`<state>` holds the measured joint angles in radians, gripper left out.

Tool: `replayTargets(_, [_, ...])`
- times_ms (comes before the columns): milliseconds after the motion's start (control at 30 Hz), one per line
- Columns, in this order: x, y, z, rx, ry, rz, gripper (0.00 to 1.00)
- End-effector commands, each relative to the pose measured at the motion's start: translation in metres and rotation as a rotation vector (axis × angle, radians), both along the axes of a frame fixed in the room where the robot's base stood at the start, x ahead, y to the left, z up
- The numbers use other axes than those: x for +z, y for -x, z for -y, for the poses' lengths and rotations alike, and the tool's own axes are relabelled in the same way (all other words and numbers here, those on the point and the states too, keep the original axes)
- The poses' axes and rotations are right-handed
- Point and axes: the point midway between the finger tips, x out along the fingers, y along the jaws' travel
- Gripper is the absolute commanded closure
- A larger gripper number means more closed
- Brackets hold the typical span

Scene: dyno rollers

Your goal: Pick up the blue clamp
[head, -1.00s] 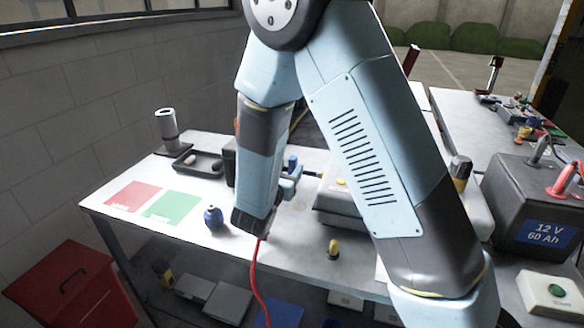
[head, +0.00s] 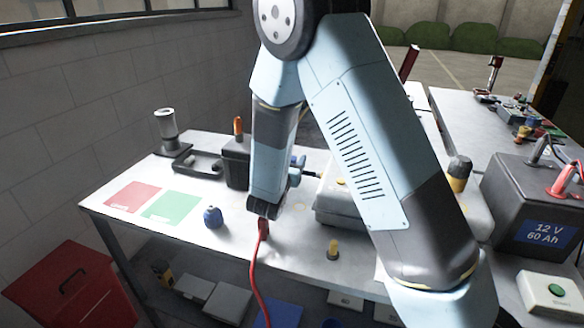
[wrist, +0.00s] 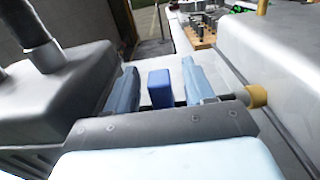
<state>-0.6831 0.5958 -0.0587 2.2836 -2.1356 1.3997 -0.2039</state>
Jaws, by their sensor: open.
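A blue block-like piece, which looks like the blue clamp (wrist: 159,88), stands between my two light blue fingers in the wrist view. A gap shows on each side of it, so the fingers do not visibly touch it. Its lower part is hidden by my gripper housing. In the head view my gripper (head: 297,172) is open over the table, beside the grey machine. My arm hides much of this spot there, and I cannot clearly make out the clamp.
A grey machine (head: 340,207) is right of my gripper. A dark box (head: 236,165) with an orange-topped piece is left of it. A red cable (head: 254,275) hangs over the table (head: 185,238) front.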

Motion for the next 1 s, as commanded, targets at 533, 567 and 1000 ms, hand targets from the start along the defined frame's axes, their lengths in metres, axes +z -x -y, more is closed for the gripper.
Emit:
replayTargets(533, [0.0002,0.0006,-0.0007,0.0,-0.001,0.0,0.86])
replayTargets(567, [0.0002,0.0007,-0.0008,0.001,-0.001,0.0,0.89])
replayTargets(1000, [0.0025,0.0006,-0.001,0.001,-0.002,0.002,1.0])
